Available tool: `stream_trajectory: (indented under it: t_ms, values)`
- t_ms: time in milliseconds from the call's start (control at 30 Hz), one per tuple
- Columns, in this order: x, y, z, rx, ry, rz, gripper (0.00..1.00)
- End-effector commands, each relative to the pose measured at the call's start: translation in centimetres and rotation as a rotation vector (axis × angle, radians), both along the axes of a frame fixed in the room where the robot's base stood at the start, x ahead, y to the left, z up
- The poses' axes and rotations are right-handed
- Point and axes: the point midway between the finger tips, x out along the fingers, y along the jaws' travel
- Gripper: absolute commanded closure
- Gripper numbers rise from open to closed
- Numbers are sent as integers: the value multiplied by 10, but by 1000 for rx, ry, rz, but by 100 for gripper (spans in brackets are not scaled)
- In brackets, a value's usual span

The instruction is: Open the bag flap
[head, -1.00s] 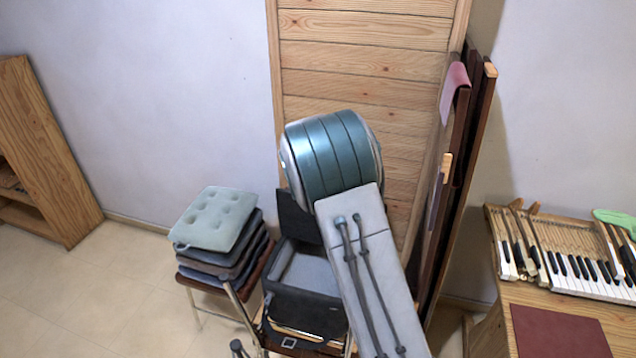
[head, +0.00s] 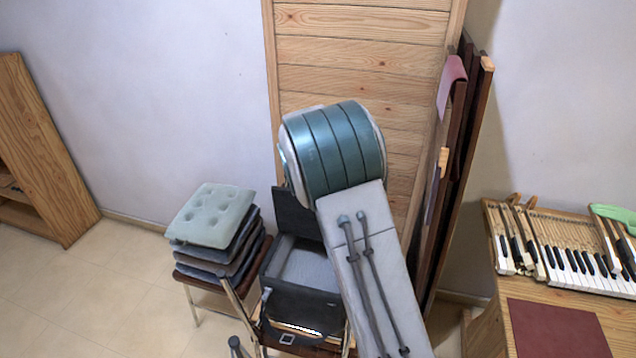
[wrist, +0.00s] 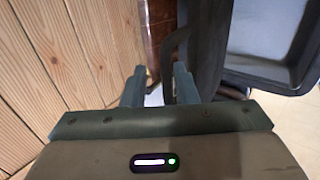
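A dark grey bag (head: 300,306) sits on a chair near the bottom centre of the head view. Its top shows a lighter grey recessed area. A dark panel (head: 292,213) stands upright behind it; I cannot tell surely whether it is the flap. In the wrist view a dark upright panel (wrist: 207,50) and a dark tray-like part with a raised rim (wrist: 275,45) lie right of my gripper (wrist: 160,85). The gripper's fingers are apart. A thin dark curved strip (wrist: 172,60) shows between or just beyond them; contact is unclear. My arm hides the gripper in the head view.
A slatted wooden panel (head: 360,55) stands close behind the bag. Stacked cushions (head: 213,215) rest on a chair to the left. A piano keyboard (head: 590,265) on a wooden table is at right. Open floor lies at left.

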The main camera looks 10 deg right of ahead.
Motion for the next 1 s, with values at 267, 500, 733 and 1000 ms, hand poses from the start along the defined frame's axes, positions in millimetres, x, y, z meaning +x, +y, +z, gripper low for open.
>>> stream_trajectory:
  t_ms: [267,500,733,1000]
  values:
    - [-29,13,39,2,-3,1,74]
    - [-53,22,73,1,-1,-2,74]
    - [-65,28,91,0,1,-2,74]
    - [-67,28,94,-2,3,-2,74]
